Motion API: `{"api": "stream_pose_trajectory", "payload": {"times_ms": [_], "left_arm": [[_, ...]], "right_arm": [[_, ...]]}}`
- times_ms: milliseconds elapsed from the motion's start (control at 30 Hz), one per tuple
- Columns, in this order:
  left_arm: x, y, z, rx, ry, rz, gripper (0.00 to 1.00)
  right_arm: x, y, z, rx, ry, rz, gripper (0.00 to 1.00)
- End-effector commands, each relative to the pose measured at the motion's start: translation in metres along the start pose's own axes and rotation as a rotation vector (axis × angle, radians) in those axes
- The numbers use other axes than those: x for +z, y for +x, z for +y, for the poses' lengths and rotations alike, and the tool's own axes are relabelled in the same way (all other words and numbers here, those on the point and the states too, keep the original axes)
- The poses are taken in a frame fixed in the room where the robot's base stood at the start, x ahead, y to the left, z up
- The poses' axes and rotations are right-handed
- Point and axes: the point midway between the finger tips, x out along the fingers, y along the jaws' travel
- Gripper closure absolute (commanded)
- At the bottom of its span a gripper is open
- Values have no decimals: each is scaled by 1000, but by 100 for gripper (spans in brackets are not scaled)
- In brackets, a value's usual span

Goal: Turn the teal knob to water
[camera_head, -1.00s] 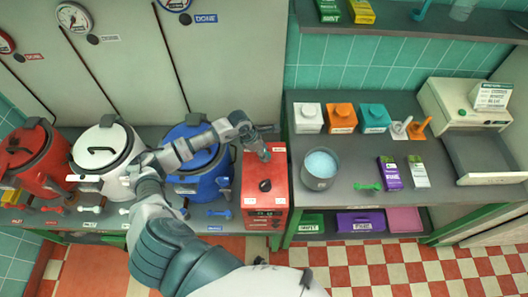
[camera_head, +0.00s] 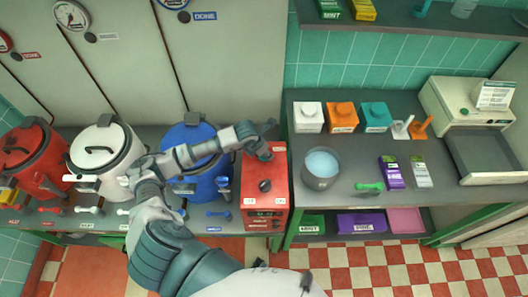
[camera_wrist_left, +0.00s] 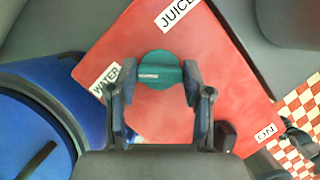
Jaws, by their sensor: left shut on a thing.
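The red box (camera_head: 265,205) stands at the right end of the kettle counter. Its teal knob (camera_wrist_left: 158,66) shows in the left wrist view, with a pale mark on its left part. The WATER label (camera_wrist_left: 106,80) is left of the knob, on the side of that mark. The JUICE label (camera_wrist_left: 177,13) is above the knob. My left gripper (camera_wrist_left: 160,76) is shut on the knob, one finger on each side. In the head view my left gripper (camera_head: 265,142) is over the back of the box and mostly hides the knob. My right gripper is not in view.
A blue kettle (camera_head: 190,184) stands close left of the box, with white (camera_head: 108,150) and red (camera_head: 28,155) kettles further left. A dark control (camera_wrist_left: 226,135) sits near the ON label (camera_wrist_left: 266,132). A pot (camera_head: 320,170) stands on the grey counter to the right.

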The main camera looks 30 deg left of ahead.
Motion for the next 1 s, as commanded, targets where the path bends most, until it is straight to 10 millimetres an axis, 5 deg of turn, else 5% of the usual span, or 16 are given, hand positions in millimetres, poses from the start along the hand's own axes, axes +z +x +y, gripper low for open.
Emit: {"api": "stream_pose_trajectory", "payload": {"times_ms": [467,500,567,1000], "left_arm": [[0,0,2,9,-14,0,85],[0,0,2,9,-14,0,43],[0,0,1,8,-13,0,28],[0,-10,0,6,-10,-2,25]], "right_arm": [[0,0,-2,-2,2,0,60],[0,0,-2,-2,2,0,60],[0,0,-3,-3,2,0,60],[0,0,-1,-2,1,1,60]]}}
